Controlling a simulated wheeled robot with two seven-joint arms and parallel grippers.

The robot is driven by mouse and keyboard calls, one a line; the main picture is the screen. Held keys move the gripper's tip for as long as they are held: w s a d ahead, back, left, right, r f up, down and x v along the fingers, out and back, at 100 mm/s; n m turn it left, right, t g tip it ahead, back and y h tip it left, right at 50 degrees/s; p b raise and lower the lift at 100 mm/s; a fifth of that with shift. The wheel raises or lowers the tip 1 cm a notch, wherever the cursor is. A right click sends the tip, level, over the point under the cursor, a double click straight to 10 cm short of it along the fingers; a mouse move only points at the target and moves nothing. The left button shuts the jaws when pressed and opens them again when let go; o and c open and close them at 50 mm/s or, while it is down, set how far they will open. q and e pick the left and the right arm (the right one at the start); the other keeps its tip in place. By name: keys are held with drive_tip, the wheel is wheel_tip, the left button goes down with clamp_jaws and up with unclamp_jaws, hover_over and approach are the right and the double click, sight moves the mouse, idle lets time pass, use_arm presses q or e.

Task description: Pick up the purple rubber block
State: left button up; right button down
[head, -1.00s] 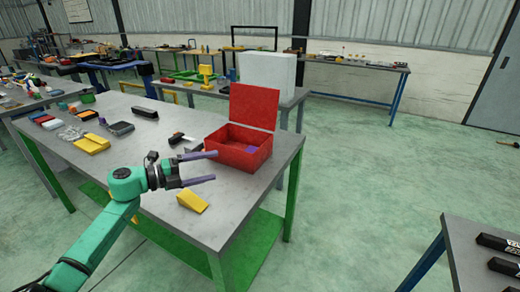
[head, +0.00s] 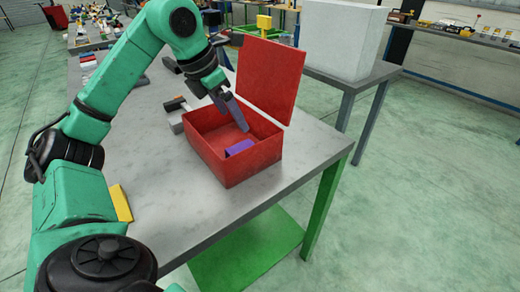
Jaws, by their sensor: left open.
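The purple rubber block (head: 240,147) lies inside the open red metal box (head: 228,170), near the front right wall. The box stands on the grey table with its lid (head: 270,80) raised at the back. My left gripper (head: 236,112) reaches down over the box from the upper left. Its fingers point down toward the block, with the tips just above and behind it. It is open and looks empty, though its fingers overlap in this view. My right gripper is not in view.
A hammer-like tool (head: 176,108) lies left of the box. A yellow wedge (head: 120,204) is partly hidden behind my left arm. The table's front (head: 200,225) is clear. A white block (head: 342,40) stands on another table behind the lid.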

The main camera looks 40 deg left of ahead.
use_arm(q)
drive_tip(key=b, duration=0.1)
hover_over(245, 146)
drive_tip(key=s, duration=0.3)
wheel_tip(245, 146, down, 6)
drive_tip(key=shift+f, duration=0.1)
drive_tip(key=x, duration=0.6)
drive_tip(key=shift+w+a+f+b, duration=0.25)
drive_tip(key=shift+w+f+b, duration=0.05)
drive_tip(key=shift+w+b, duration=0.1)
drive_tip(key=shift+r, duration=0.1)
clamp_jaws()
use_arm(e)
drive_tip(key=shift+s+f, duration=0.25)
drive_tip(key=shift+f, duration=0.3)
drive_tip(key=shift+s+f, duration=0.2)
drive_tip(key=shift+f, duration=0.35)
use_arm(q)
drive_tip(key=shift+r, duration=0.1)
